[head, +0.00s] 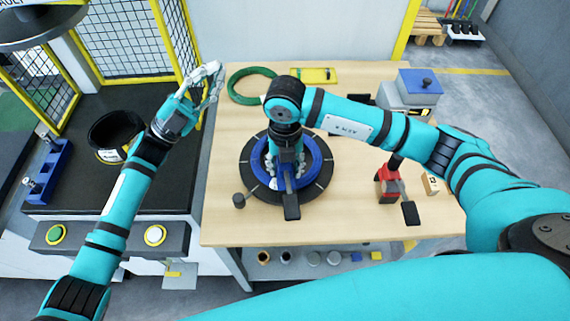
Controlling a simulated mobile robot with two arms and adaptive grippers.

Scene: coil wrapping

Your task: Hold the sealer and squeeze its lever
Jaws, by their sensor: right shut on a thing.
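A blue coil (315,150) lies on a round dark turntable (252,186) in the middle of the wooden table. My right gripper (287,172) reaches down over the coil and is shut on the sealer, a tool whose dark lever (290,204) sticks out toward the front. My wrist and fingers hide most of the sealer, so whether it touches the coil cannot be told. My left gripper (214,80) is open and empty, above the gap between the black bench and the table's left edge, away from the sealer.
A red tool (388,188) with a dark lever stands at the table's right.

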